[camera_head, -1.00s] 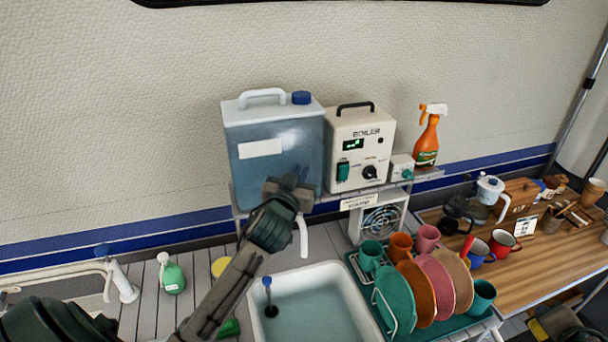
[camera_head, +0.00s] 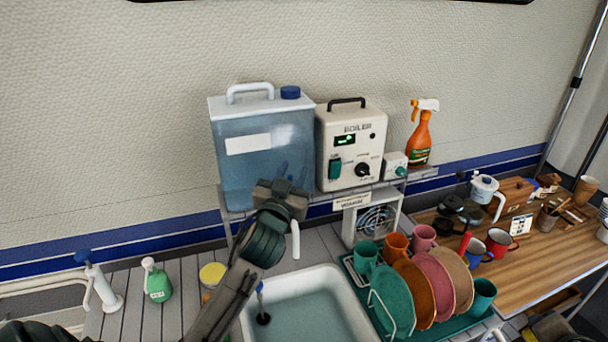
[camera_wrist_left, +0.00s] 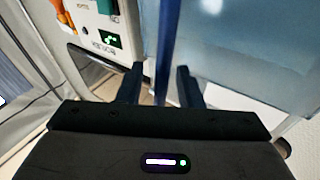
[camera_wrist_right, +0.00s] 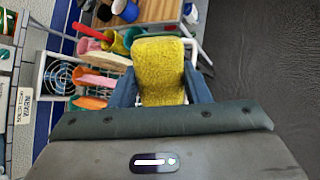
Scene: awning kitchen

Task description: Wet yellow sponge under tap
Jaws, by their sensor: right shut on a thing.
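The yellow sponge (camera_wrist_right: 161,68) is between the fingers of my right gripper (camera_wrist_right: 160,88), which is shut on it in the right wrist view. My left gripper (camera_head: 292,173) is in front of the blue water tank (camera_head: 232,172). In the left wrist view its fingers (camera_wrist_left: 161,85) stand apart with nothing held between them, facing the tank (camera_wrist_left: 235,45). The tank's white tap spout (camera_head: 296,240) hangs below the left gripper, above the back of the sink (camera_head: 238,334). The upper part of the tap is hidden behind the gripper.
The boiler (camera_head: 350,146) stands right of the tank, with an orange spray bottle (camera_head: 420,138) beyond. A green dish rack (camera_head: 447,322) with plates and cups adjoins the sink. A green soap bottle (camera_head: 157,284) and a white pump tap (camera_head: 100,290) stand left.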

